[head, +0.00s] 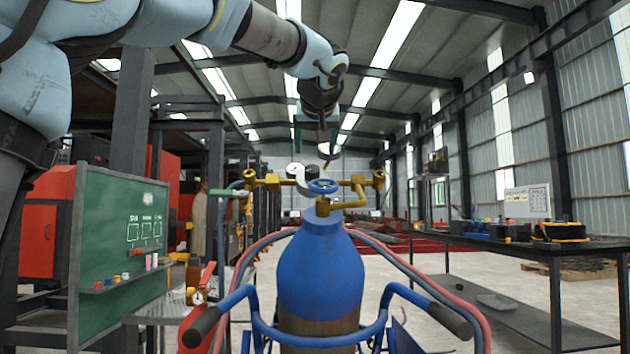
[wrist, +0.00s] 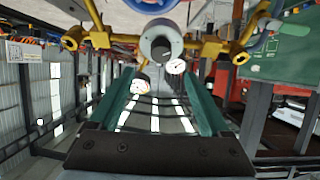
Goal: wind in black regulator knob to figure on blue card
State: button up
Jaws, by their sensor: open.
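The black regulator knob (wrist: 161,49) sits at the front of a round grey regulator body (wrist: 161,30) in the upper middle of the wrist view. Two white-faced gauges (wrist: 140,85) (wrist: 176,66) show beside it; their readings are too small to tell. In the head view the pale regulator (head: 300,177) stands by the blue handwheel (head: 323,186) on top of the blue cylinder (head: 318,255). My gripper (head: 318,146) hangs above it, fingers pointing down. In the wrist view its teal fingers (wrist: 160,85) are apart, with the knob beyond their tips. I cannot make out a blue card.
Brass pipework (head: 262,182) spreads to both sides of the cylinder top. Red and blue hoses and blue trolley handles (head: 235,298) surround it. A green chalkboard (head: 122,240) stands at left. A cluttered workbench (head: 520,240) stands at right. Open air surrounds my gripper.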

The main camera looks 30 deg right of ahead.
aim_at(312, 169)
jog(key=p+x, duration=0.1)
jog(key=x, duration=0.9)
jog(key=shift+w+f, duration=0.1)
jog(key=shift+c, duration=0.2)
grip_shut()
